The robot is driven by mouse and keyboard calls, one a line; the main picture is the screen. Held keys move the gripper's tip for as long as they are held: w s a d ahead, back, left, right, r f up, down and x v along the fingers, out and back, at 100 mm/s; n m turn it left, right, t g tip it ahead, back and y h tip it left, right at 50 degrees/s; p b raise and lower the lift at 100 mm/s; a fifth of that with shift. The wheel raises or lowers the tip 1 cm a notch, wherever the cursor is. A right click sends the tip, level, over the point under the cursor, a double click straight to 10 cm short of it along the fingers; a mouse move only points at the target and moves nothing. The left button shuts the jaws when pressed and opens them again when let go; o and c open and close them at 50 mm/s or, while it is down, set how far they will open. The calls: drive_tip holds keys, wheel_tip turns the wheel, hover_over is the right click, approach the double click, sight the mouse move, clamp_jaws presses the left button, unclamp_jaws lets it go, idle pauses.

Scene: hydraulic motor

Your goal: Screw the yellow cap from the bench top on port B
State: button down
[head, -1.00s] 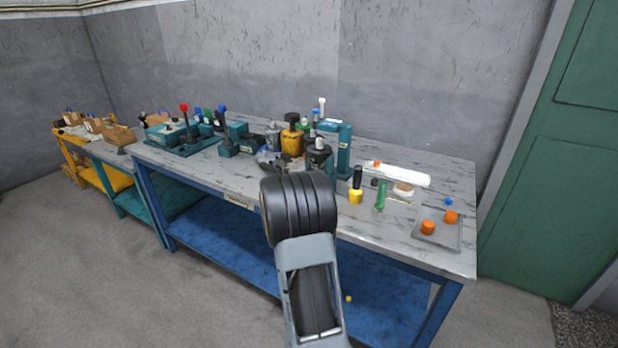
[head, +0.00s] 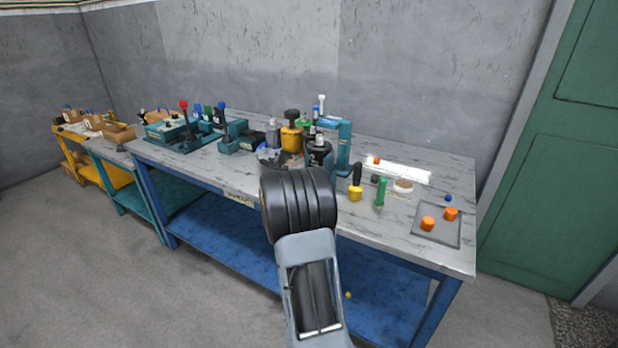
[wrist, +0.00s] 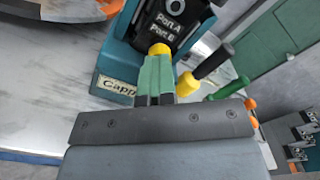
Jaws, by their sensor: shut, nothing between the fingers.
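A yellow cap (wrist: 160,49) shows in the wrist view just beyond my fingertips, in front of the black block (wrist: 178,30) lettered Port A and Port B. I cannot tell whether it touches the fingers or how it sits on the block. My gripper (wrist: 157,62) has green fingers closed together, with nothing visible between them. The teal stand (wrist: 115,70) under the block carries a partly hidden label. In the head view my arm hides the gripper and the cap. The port B opening is not clear.
A black-and-yellow screwdriver (head: 356,183) and a green-handled tool (head: 381,191) stand right of the motor parts. A grey tray (head: 422,238) holds orange caps (head: 428,223). A small yellow piece (head: 348,295) lies low, below the bench top (head: 455,180).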

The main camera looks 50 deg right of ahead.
drive_tip(key=shift+f, duration=0.1)
drive_tip(key=m+b, duration=0.5)
drive_tip(key=b, duration=0.2)
drive_tip(key=shift+m, duration=0.4)
drive_tip(key=shift+b, duration=0.3)
drive_tip(key=m+b, duration=0.4)
drive_tip(key=b, duration=0.1)
drive_tip(key=shift+d+b, duration=0.1)
drive_tip(key=shift+b, duration=0.2)
idle(0.4)
